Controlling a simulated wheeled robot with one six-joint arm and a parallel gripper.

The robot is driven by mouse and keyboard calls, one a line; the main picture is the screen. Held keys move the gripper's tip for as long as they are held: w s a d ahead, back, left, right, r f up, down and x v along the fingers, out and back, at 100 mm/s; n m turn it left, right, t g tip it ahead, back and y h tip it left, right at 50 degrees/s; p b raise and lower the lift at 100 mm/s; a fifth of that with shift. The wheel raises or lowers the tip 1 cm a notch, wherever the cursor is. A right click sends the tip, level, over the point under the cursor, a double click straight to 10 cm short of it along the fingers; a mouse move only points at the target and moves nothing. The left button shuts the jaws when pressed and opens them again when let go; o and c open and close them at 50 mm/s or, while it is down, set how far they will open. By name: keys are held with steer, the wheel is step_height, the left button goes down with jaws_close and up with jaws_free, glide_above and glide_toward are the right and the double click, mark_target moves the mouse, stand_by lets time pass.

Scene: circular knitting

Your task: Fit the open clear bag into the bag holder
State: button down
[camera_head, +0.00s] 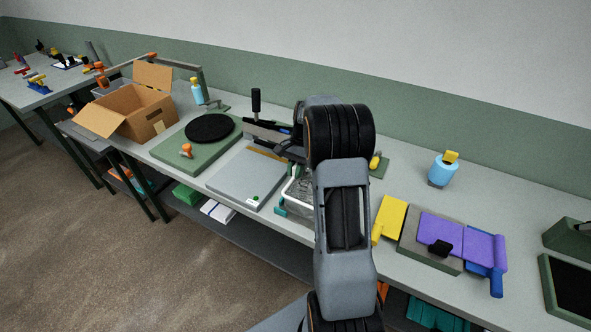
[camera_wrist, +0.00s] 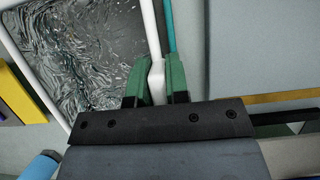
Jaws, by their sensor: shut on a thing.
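The clear bag (camera_wrist: 85,45) shows in the wrist view as crinkled, see-through film inside a white rim. My gripper (camera_wrist: 157,72) has its green fingers shut on a white tab at the rim's near right. A teal bar (camera_wrist: 171,25), which looks like part of the bag holder, runs close beside the rim; whether they touch I cannot tell. In the head view the bag (camera_head: 297,192) stands at the table's front edge, partly hidden by my arm, with teal holder parts (camera_head: 281,211) below it.
A flat grey plate (camera_head: 246,178) lies left of the bag. A green board with a black disc (camera_head: 210,128) and an open cardboard box (camera_head: 133,110) stand farther left. A yellow block (camera_head: 391,215), a purple pad (camera_head: 470,240) and a blue bottle (camera_head: 443,171) are to the right.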

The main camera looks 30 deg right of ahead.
steer(key=shift+f+b, duration=0.35)
steer(key=shift+f, duration=0.45)
steer(key=c, duration=1)
jaws_free()
steer(key=shift+c, duration=0.2)
steer(key=v, duration=1.3)
steer(key=shift+r, duration=0.4)
steer(key=shift+w+d, duration=0.1)
steer(key=shift+w, duration=0.05)
